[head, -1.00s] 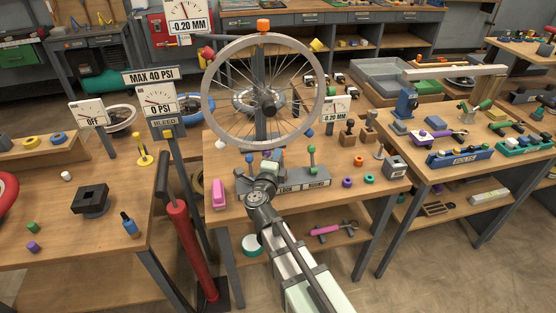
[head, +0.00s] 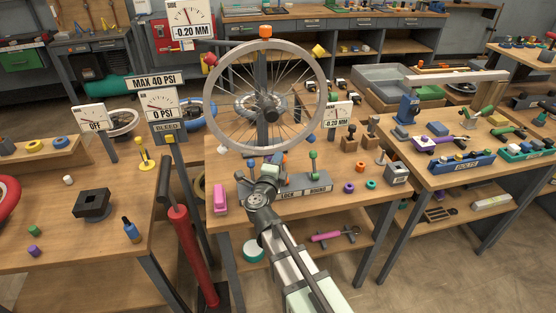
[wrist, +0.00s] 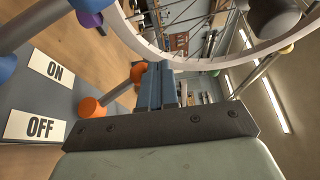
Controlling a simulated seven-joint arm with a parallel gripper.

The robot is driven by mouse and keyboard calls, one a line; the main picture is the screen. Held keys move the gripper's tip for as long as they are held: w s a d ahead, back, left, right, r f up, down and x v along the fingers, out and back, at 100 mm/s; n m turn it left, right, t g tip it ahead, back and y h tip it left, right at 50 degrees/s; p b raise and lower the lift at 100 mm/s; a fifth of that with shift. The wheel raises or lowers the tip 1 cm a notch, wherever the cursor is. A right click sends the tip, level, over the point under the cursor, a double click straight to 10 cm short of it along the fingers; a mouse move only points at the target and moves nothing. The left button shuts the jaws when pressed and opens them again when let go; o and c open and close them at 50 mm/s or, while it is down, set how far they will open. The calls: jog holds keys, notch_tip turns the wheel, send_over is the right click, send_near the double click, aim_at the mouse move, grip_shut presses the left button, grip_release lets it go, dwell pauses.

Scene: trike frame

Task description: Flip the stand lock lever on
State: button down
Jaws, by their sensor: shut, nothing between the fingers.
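The truing stand's grey base (head: 305,188) sits on the middle bench under the spoked wheel. In the wrist view, an ON plate (wrist: 51,69) and an OFF plate (wrist: 34,127) lie on a grey surface. Beside them is a grey rod lever with an orange end (wrist: 92,107) and another orange end (wrist: 138,73) close to my fingers. I take this as the lock lever; its exact setting is hard to tell. My gripper (wrist: 160,85) is shut and empty, just right of the nearer orange end; contact is unclear. In the head view my gripper (head: 276,163) hides part of the base.
The wheel (head: 318,120) stands close above my gripper, and its rim (wrist: 190,66) crosses the wrist view. A green-topped lever (head: 313,156) rises from the base to the right. A pink block (head: 219,199) lies to the left. A grey rod (wrist: 30,28) passes at the upper left of the wrist view.

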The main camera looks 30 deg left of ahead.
jog(key=s+d+r, duration=0.2)
jog(key=s+r, duration=0.5)
jog(key=s, duration=0.4)
jog(key=shift+s+d, duration=0.2)
jog(key=shift+d, duration=0.15)
jog(key=shift+r, duration=0.1)
